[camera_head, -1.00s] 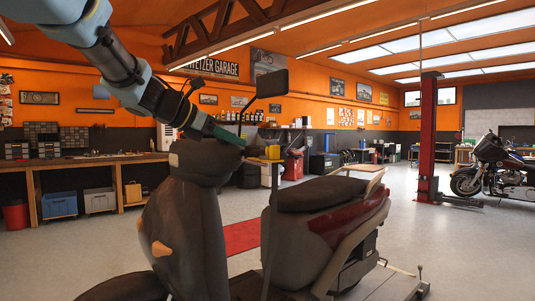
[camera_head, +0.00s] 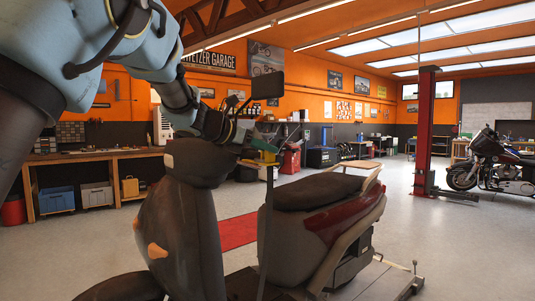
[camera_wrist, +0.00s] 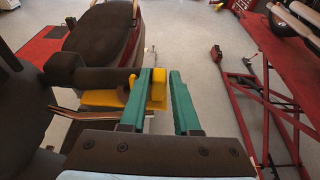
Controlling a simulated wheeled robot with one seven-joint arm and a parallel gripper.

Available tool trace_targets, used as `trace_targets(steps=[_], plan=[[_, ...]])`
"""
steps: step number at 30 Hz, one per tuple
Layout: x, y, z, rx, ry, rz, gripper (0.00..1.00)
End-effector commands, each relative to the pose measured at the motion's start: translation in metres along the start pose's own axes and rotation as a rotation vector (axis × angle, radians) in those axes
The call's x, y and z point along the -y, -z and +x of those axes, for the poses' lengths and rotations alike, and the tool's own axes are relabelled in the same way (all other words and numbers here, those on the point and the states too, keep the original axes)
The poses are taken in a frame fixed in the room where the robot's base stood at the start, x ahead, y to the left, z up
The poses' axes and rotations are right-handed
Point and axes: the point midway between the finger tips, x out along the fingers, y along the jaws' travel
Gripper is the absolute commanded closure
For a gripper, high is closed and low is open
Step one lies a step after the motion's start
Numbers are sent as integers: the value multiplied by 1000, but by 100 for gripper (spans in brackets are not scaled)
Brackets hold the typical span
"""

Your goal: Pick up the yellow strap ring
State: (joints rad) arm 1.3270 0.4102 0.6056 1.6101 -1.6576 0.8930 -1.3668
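The yellow strap ring (camera_wrist: 158,90) shows in the wrist view at the end of a dark handlebar grip (camera_wrist: 105,78). Its yellow surface shows on both sides of my left green finger, which crosses in front of it. My gripper (camera_wrist: 168,73) is open, with a gap between its two green fingers. Part of the yellow lies in that gap, near the left finger; the right finger is apart from it. I cannot tell whether the left finger touches it.
The scooter's dark seat (camera_head: 318,191) and front shield (camera_head: 190,235) stand close to my arm. A mirror (camera_head: 269,84) rises above the handlebar. A red lift post (camera_head: 425,130) and a parked motorcycle (camera_head: 490,165) are at the right. Open floor lies between.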

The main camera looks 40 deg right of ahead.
Motion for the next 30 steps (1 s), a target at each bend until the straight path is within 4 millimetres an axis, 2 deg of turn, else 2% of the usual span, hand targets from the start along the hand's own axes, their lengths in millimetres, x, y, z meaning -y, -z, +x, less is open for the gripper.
trace_targets(steps=[8,16,30], plan=[[0,0,4,1,-1,0,70],[0,0,4,0,-1,0,99],[0,0,4,0,-1,0,100]])
